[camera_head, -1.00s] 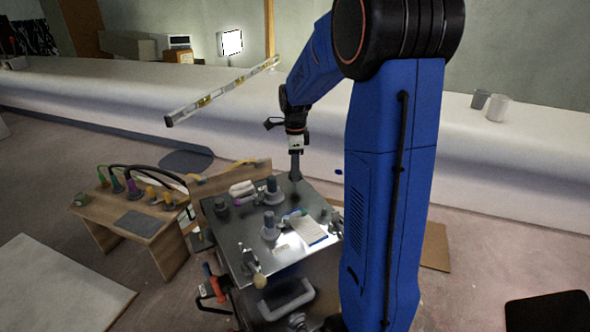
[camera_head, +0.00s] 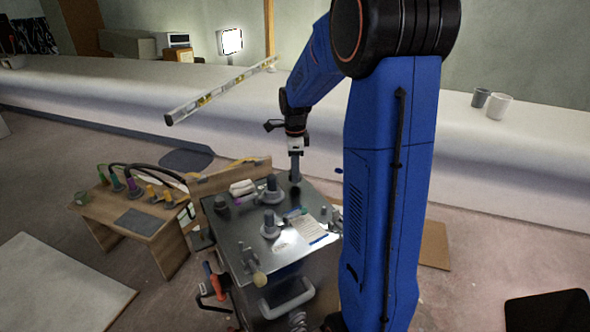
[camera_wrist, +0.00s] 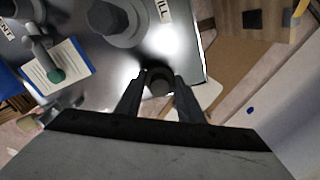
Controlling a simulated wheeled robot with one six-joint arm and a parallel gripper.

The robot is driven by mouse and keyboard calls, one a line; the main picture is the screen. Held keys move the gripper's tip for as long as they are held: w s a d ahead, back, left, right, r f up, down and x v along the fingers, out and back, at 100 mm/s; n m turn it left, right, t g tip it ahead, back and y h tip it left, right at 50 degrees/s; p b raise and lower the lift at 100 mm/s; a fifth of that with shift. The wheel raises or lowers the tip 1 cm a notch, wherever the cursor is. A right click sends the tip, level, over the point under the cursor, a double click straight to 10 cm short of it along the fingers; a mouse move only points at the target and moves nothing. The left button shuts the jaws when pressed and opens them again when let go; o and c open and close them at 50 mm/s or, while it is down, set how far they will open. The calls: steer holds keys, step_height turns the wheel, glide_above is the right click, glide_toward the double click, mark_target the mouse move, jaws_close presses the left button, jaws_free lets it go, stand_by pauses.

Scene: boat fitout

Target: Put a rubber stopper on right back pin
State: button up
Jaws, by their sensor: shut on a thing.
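My gripper (camera_head: 295,178) points straight down over the back right corner of the metal cart top (camera_head: 240,235). In the wrist view, its two fingers (camera_wrist: 160,80) are closed on a dark round piece, probably a rubber stopper (camera_wrist: 158,83). Only its top shows, and I cannot tell whether it touches a pin beneath. A grey flanged base with a dark upright (camera_head: 271,190) stands left of the gripper, and a similar one (camera_head: 269,227) stands nearer the front. No bare right back pin can be made out.
A clipboard with paper (camera_head: 310,231) lies on the cart's right side. White rolls (camera_head: 242,188) lie at the back left. A wooden bench with hoses (camera_head: 138,217) stands left. A long white ledge (camera_head: 240,110) runs behind the cart.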

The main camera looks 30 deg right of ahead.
steer(key=shift+f, duration=0.7)
stand_by(0.5)
steer(key=o, duration=1.7)
steer(key=shift+c, duration=0.2)
steer(key=shift+r, duration=4.3)
steer(key=shift+s, duration=0.1)
